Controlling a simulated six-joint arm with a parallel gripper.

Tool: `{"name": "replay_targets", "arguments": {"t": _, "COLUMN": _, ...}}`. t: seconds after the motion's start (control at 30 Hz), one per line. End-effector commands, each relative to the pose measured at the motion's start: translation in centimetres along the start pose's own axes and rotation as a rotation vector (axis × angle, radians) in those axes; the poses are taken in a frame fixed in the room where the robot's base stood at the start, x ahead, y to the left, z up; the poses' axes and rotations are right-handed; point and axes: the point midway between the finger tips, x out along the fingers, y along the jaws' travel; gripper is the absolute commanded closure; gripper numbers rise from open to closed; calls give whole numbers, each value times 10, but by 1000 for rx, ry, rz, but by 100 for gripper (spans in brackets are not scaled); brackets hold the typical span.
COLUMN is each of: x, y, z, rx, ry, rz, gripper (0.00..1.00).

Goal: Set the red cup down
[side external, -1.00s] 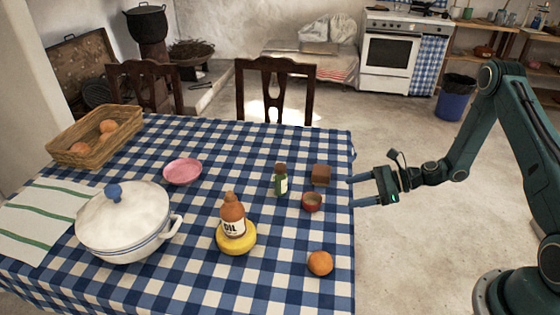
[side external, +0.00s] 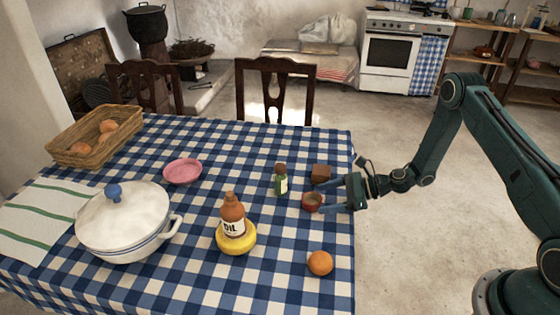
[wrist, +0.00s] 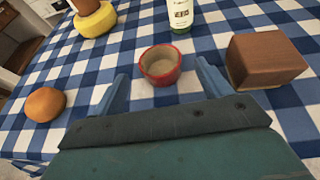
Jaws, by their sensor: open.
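The small red cup (side external: 312,201) stands upright on the blue checked tablecloth near the table's right edge. In the wrist view the red cup (wrist: 160,66) sits just beyond and between my fingertips, its pale inside showing and looking empty. My gripper (side external: 331,195) reaches in from the right, low over the table, with its fingers open towards the cup. In the wrist view my gripper (wrist: 160,80) has one blue finger to each side. I cannot tell whether a finger touches the cup.
A brown block (side external: 321,173) and a green bottle (side external: 281,180) stand close to the cup. An orange (side external: 320,263) lies nearer the front. The oil bottle (side external: 232,215) stands at a yellow ring-like object (side external: 237,243). A white pot (side external: 122,225), pink dish (side external: 183,172) and basket (side external: 97,137) are further left.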

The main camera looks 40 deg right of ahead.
Motion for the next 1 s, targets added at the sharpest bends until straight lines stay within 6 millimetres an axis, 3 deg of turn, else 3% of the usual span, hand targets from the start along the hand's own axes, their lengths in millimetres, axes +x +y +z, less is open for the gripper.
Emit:
{"name": "replay_targets", "arguments": {"t": 0.5, "x": 48, "y": 0, "z": 0, "rx": -1, "ry": 1, "rz": 3, "gripper": 23}}
{"name": "replay_targets", "arguments": {"t": 1.0, "x": 50, "y": 0, "z": 1, "rx": 0, "ry": 0, "rz": 1, "gripper": 23}}
